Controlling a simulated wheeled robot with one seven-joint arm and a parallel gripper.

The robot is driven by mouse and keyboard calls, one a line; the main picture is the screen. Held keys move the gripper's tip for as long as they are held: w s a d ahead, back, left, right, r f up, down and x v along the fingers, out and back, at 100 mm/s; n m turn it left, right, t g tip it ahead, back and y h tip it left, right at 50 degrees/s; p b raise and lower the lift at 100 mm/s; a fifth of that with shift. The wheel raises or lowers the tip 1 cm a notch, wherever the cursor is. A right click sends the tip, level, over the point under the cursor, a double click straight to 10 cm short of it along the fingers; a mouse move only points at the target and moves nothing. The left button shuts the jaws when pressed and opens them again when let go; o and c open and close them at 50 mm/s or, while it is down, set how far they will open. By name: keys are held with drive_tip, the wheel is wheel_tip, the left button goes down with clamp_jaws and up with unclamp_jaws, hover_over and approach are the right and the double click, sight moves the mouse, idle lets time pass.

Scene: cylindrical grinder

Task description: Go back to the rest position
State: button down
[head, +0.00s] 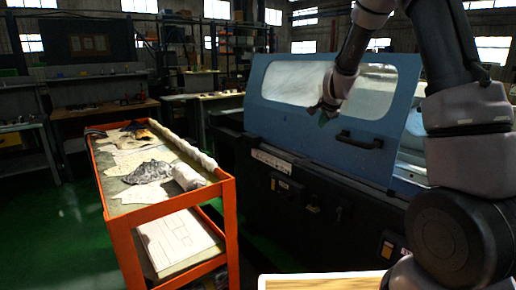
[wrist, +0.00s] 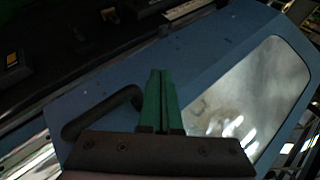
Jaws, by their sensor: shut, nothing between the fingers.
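My gripper (wrist: 160,98) shows in the wrist view with its two green fingers pressed together and nothing between them. In the head view my gripper (head: 324,116) hangs in front of the blue door of the grinder (head: 293,122), left of the door's black handle (head: 359,140). In the wrist view the blue door (wrist: 95,90) fills the middle, with the black handle (wrist: 95,112) left of the fingers and the window (wrist: 255,100) to the right. The gripper looks apart from the handle. The door covers the left part of the machine's opening, and the opening shows at the right.
An orange cart (head: 228,222) with cloths and a white roll (head: 187,177) stands left of the grinder. A wooden board edge (head: 325,282) is at the bottom. Workbenches (head: 100,110) line the back left. Green floor (head: 75,225) is clear at the left.

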drive_tip(key=s+r+n+y, duration=0.2)
drive_tip(key=s+r+n, duration=0.1)
drive_tip(key=s+r, duration=0.75)
drive_tip(key=s+r+n+g, duration=0.1)
drive_tip(key=s+r+n, duration=0.1)
drive_tip(key=s, duration=1.3)
drive_tip(key=s+r+n+g, duration=0.1)
drive_tip(key=s+r+n, duration=0.2)
drive_tip(key=s, duration=1.1)
drive_tip(key=shift+s+r+n, duration=0.3)
drive_tip(key=shift+s+n, duration=0.1)
drive_tip(key=shift+n, duration=0.4)
drive_tip(key=shift+d, duration=0.15)
